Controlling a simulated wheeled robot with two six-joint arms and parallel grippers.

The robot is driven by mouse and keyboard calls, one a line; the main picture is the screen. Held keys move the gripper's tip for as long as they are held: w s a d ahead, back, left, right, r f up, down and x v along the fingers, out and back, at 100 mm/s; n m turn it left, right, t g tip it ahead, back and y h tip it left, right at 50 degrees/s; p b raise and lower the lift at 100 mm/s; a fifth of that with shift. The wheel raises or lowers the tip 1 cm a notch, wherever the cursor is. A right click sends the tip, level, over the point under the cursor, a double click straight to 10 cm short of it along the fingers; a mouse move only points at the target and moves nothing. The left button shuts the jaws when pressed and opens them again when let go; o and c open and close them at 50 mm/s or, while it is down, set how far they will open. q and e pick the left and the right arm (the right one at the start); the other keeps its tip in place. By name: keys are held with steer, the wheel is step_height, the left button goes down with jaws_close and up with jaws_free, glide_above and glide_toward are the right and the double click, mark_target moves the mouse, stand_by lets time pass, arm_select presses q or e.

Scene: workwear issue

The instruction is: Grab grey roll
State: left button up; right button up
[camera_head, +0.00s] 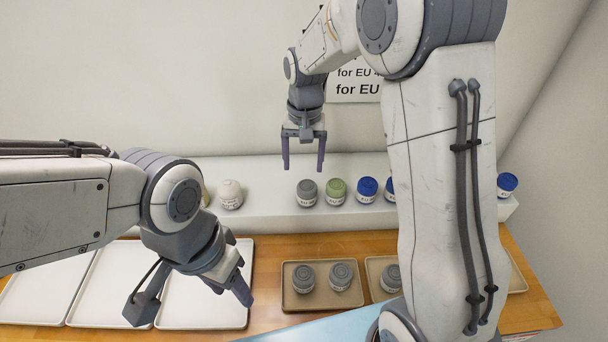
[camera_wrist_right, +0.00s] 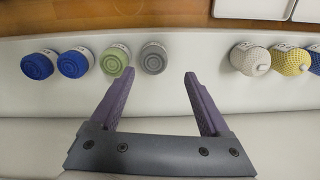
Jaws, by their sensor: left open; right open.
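A grey roll (camera_head: 307,193) stands on the white shelf, left of a green roll (camera_head: 336,191). In the right wrist view the grey roll (camera_wrist_right: 153,58) sits ahead of the open fingers, a little left of the middle between them. My right gripper (camera_head: 304,166) is open and empty, above and apart from the grey roll. Two more grey rolls (camera_head: 303,279) (camera_head: 341,276) lie in a brown tray (camera_head: 321,304), and another grey roll (camera_head: 390,278) is in the tray to its right. My left gripper (camera_head: 232,293) is open and empty over the white trays.
Blue rolls (camera_head: 367,189) stand right of the green roll, partly behind my right arm. A white roll (camera_head: 230,194) stands further left on the shelf (camera_head: 270,216), with a yellow roll (camera_wrist_right: 291,61) beside it. White trays (camera_head: 95,290) lie on the wooden table (camera_head: 264,318).

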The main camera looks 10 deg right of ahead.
mark_target(307, 185)
steer(key=f, duration=0.3)
steer(key=w+d+f+p, duration=0.1)
steer(key=f, duration=0.1)
steer(key=shift+d+f+p, duration=0.1)
steer(key=shift+f+p, duration=0.3)
steer(key=shift+f, duration=0.2)
step_height(307, 185, down, 4)
steer(key=shift+r+p, duration=0.2)
steer(key=shift+p, duration=0.55)
steer(key=shift+f, duration=0.4)
steer(key=shift+c, duration=0.3)
steer(key=c, duration=1.1)
